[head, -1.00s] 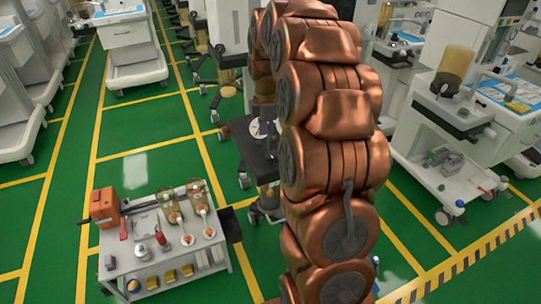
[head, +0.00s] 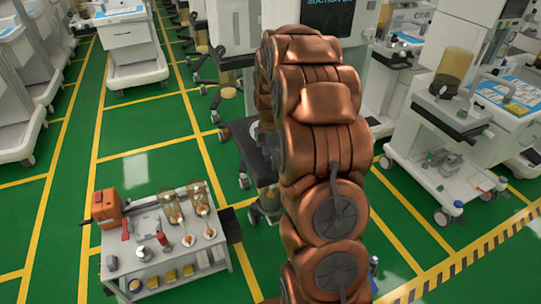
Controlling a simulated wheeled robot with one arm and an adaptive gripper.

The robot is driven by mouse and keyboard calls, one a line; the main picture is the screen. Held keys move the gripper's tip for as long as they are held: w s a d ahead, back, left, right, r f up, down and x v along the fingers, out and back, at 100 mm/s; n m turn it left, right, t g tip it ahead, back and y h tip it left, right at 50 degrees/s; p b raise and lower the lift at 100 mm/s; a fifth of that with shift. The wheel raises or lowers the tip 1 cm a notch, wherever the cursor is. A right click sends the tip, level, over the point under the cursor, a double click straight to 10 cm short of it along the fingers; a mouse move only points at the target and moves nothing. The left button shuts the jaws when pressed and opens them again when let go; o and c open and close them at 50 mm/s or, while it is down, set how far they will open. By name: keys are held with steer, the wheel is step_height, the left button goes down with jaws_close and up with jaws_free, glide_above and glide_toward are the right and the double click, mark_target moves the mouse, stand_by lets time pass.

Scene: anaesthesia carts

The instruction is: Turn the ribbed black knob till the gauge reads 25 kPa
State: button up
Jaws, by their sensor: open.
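My copper-coloured arm rises through the middle of the head view and bends away at the top. My gripper is not visible; the arm's own links cover that area. I cannot make out the ribbed black knob or the gauge. Behind the arm stands a tall white unit with a dark screen (head: 343,14), cut off by the top edge, with lettering that seems to read "SUCTION". Much of this unit is hidden by the arm.
A low grey trolley (head: 172,274) with jars, tools and an orange box (head: 107,207) stands at lower left. White carts (head: 135,36) line the back and left. Another cart (head: 440,178) stands at right. Green floor (head: 140,130) between them is clear.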

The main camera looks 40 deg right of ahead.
steer(key=c, duration=1.1)
steer(key=shift+c, duration=0.2)
steer(key=shift+m+b, duration=0.3)
steer(key=shift+b, duration=0.05)
steer(key=shift+w+f+m+b, duration=0.1)
steer(key=shift+f+m+b, duration=0.05)
steer(key=shift+m+b, duration=1.05)
steer(key=m+b, duration=0.2)
steer(key=m, duration=0.1)
steer(key=shift+m+b, duration=0.3)
steer(key=shift+m, duration=0.1)
steer(key=m+b, duration=0.1)
steer(key=m, duration=0.2)
steer(key=shift+b, duration=0.4)
steer(key=shift+m+b, duration=0.65)
steer(key=shift+m, duration=1.05)
steer(key=shift+r, duration=0.2)
